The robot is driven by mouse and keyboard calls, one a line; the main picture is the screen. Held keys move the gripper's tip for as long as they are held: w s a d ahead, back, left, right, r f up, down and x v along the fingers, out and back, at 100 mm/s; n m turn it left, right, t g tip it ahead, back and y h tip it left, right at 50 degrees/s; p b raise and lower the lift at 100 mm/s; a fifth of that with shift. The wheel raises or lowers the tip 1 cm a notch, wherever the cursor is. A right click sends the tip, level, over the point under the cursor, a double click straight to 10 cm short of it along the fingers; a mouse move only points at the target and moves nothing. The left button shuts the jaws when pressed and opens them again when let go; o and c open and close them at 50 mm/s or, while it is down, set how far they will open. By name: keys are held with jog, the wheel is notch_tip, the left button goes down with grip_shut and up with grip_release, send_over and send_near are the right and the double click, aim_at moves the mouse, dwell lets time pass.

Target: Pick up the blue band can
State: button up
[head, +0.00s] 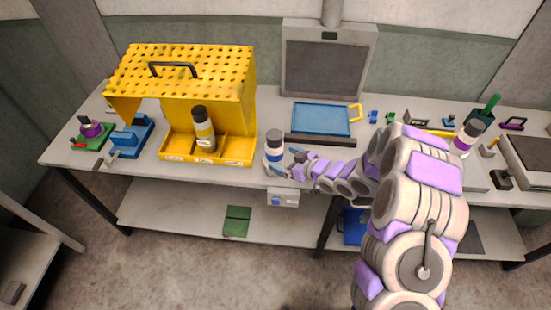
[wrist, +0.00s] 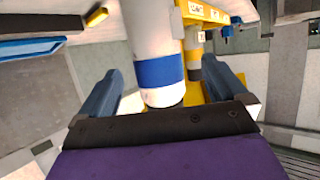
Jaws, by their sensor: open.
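The blue band can (head: 274,150) stands upright on the bench in the head view, just right of the yellow rack. It is white with a dark cap and a blue band. In the wrist view the can (wrist: 158,60) rises between my two fingers, its blue band near the palm. My gripper (head: 276,170) is at the can's lower part in the head view. In the wrist view my gripper (wrist: 178,92) is open, with one blue-grey finger on each side of the can and a visible gap to the right finger.
The yellow rack (head: 247,95) holds a yellow-banded can (head: 204,130) close to the left. A blue tray (head: 321,119) and a dark bar (head: 320,140) lie behind my arm. A purple-banded can (head: 466,138) stands at the right. A small box (head: 283,198) hangs at the bench's front edge.

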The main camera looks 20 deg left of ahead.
jog(key=x, duration=0.6)
jog(key=shift+w+a+r+b, duration=0.15)
jog(key=shift+w+r+b, duration=0.1)
jog(key=shift+w+b, duration=0.15)
jog(key=shift+d+r, duration=0.1)
jog(key=shift+d, duration=0.35)
jog(key=shift+c, duration=1)
jog(key=shift+s+a, duration=0.1)
jog(key=shift+a, duration=0.25)
jog(key=c, duration=0.9)
jog(key=shift+d, duration=0.2)
jog(key=shift+c, duration=0.6)
